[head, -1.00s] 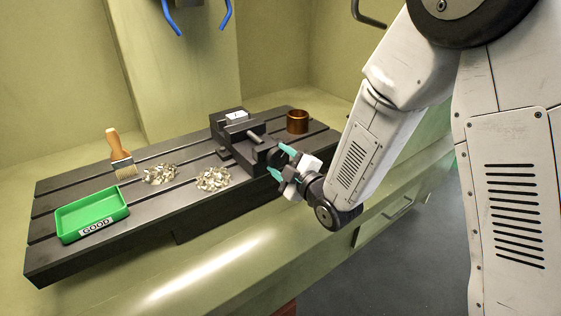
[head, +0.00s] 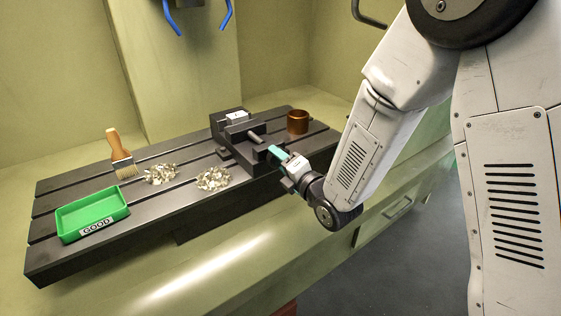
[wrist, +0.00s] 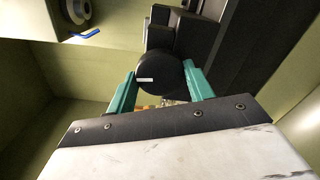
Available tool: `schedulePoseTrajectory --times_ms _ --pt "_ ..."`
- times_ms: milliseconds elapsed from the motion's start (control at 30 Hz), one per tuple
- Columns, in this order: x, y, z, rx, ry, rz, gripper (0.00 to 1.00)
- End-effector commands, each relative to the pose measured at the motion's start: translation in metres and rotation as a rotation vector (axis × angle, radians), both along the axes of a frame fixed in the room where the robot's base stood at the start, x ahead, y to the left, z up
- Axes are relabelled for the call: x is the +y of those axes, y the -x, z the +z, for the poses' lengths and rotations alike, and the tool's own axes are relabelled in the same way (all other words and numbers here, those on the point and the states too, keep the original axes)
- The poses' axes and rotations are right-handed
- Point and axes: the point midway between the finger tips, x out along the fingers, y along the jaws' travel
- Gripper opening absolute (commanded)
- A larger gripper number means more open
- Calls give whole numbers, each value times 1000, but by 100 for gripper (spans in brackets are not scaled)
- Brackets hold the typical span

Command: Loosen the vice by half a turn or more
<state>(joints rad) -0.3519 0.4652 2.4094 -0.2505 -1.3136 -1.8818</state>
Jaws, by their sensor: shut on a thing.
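The dark vice (head: 240,138) stands on the slotted table, with a light block (head: 236,117) at its jaws. My gripper (head: 277,153) is at the near right end of the vice. In the wrist view the two teal fingers of my gripper (wrist: 160,88) are on either side of a round black knob (wrist: 158,72) with a small white mark, shut on it. The black body of the vice (wrist: 180,30) shows beyond the knob. In the head view my fingers hide the knob.
The slotted table (head: 150,215) holds a green tray (head: 92,213) labelled GOOD, a brush (head: 120,155), two piles of metal chips (head: 212,179) and a copper-coloured cup (head: 297,121) to the right of the vice. Blue handles (head: 176,18) hang above. The front ledge is clear.

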Motion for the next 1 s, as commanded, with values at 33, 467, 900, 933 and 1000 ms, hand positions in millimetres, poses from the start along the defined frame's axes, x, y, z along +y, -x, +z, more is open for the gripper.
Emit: schedulePoseTrajectory --times_ms 33,467,900,933,1000 --pt "2 2 0 -25 38 7 29" --pt "2 2 -2 -251 376 7 29" --pt "1 2 -3 -472 704 6 29" --pt "1 2 -3 -485 724 6 29" --pt "1 2 -3 -512 764 7 29"
